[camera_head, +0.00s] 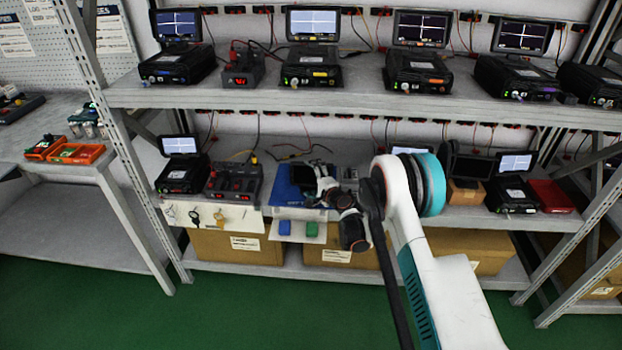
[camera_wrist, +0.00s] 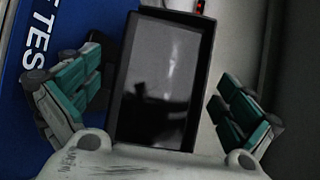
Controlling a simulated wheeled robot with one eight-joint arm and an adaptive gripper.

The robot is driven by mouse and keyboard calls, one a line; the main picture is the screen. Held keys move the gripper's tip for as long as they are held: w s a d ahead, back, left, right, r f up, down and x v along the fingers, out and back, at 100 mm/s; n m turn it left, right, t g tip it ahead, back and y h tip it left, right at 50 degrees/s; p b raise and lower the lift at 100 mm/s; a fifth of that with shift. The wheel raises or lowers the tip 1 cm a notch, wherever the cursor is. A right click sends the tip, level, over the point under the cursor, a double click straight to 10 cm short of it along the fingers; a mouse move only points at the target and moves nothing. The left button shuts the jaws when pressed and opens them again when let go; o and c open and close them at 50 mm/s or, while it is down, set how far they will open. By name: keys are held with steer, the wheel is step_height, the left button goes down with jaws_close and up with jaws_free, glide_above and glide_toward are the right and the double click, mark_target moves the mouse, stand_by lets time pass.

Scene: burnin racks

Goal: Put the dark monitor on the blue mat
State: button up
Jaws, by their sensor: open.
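The dark monitor (camera_wrist: 165,80), a black-framed panel with a blank screen, fills the middle of the wrist view. My gripper (camera_wrist: 160,98) is open, with its teal-padded fingers spread on either side of the monitor and apart from it. The blue mat (camera_wrist: 42,85), with white lettering, lies at the monitor's left in that view. The monitor overlaps the mat's right side there; I cannot tell whether it touches it. In the head view the mat (camera_head: 283,194) lies on the lower shelf, and my gripper (camera_head: 325,186) covers its right part and most of what is beneath.
Another dark screen (camera_head: 471,164) stands above a brown box (camera_head: 466,192) to the right. A black tester (camera_head: 182,176) and a red-switched unit (camera_head: 233,181) stand left of the mat. The upper shelf (camera_head: 350,98) is close above. A red box (camera_head: 551,196) lies far right.

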steer(key=p+v, duration=0.2)
steer(key=v, duration=1)
step_height(320, 180, up, 15)
steer(key=s+d+n+g, duration=0.2)
steer(key=n, duration=0.2)
steer(key=s+d+r+n+g+h, duration=0.1)
steer(key=s+d+r+n+h, duration=0.3)
steer(key=s+r, duration=0.75)
steer(key=s+d+n+g+h, duration=0.1)
steer(key=s+d, duration=0.3)
steer(key=s, duration=0.6)
steer(key=s+d+r+n+g+h, duration=0.1)
steer(key=s+d, duration=0.3)
steer(key=s, duration=0.6)
steer(key=s+d+r+n+g+h, duration=0.1)
steer(key=s+d+n+h, duration=0.1)
steer(key=s, duration=0.8)
steer(key=d+n, duration=0.1)
steer(key=d, duration=0.1)
steer(key=shift+s+d+r, duration=0.25)
steer(key=shift+s+d, duration=0.05)
steer(key=shift+d, duration=0.05)
